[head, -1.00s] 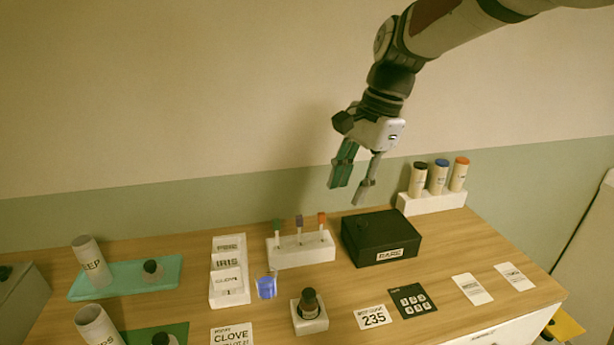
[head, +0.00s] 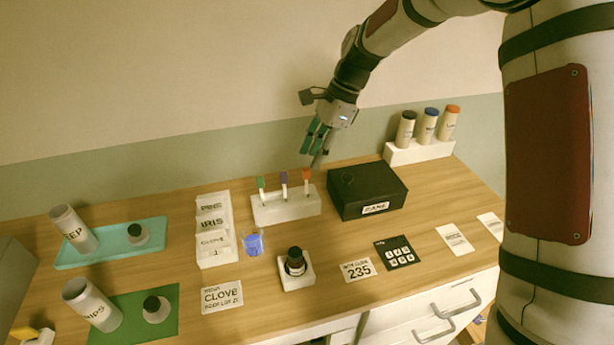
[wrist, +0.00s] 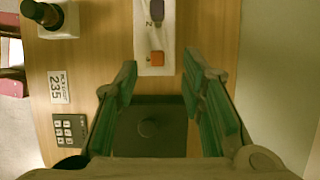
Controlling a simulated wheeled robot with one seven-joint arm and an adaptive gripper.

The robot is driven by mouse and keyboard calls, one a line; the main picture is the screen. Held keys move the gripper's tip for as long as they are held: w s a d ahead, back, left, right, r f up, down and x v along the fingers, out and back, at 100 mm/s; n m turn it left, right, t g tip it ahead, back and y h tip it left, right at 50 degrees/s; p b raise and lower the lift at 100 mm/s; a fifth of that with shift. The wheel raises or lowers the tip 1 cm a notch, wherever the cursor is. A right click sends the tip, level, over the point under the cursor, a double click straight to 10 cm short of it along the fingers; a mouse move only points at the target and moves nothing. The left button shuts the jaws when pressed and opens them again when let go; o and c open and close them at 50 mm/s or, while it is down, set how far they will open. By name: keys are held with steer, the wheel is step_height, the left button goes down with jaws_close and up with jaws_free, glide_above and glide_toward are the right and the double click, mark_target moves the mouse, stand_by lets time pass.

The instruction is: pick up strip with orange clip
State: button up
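The strip with the orange clip (head: 307,177) stands upright at the right end of a white holder (head: 286,210), beside the purple-clip strip (head: 284,182) and the green-clip strip (head: 262,187). In the wrist view the orange clip (wrist: 157,59) shows from above at the end of the holder, just ahead of the fingertips. The purple clip (wrist: 157,10) is farther up. My gripper (head: 316,150) hangs above and behind the holder, close over the orange clip. In the wrist view my gripper (wrist: 162,78) is open with nothing between its fingers.
A black box (head: 368,190) stands right of the holder and shows below the fingers in the wrist view. A white rack with three capped tubes (head: 418,153) is behind it. A dark bottle (head: 296,262), a blue cup (head: 252,243) and card stands (head: 214,230) are in front and left.

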mark_target(308, 169)
steer(key=x, duration=0.1)
steer(key=p+x, duration=0.1)
steer(key=x, duration=0.2)
steer(key=shift+s+a+f, duration=0.1)
steer(key=shift+s+f, duration=0.2)
steer(key=shift+w+a+f+p, duration=0.15)
steer(key=shift+f+p, duration=0.15)
steer(key=shift+f, duration=0.2)
steer(key=c, duration=0.9)
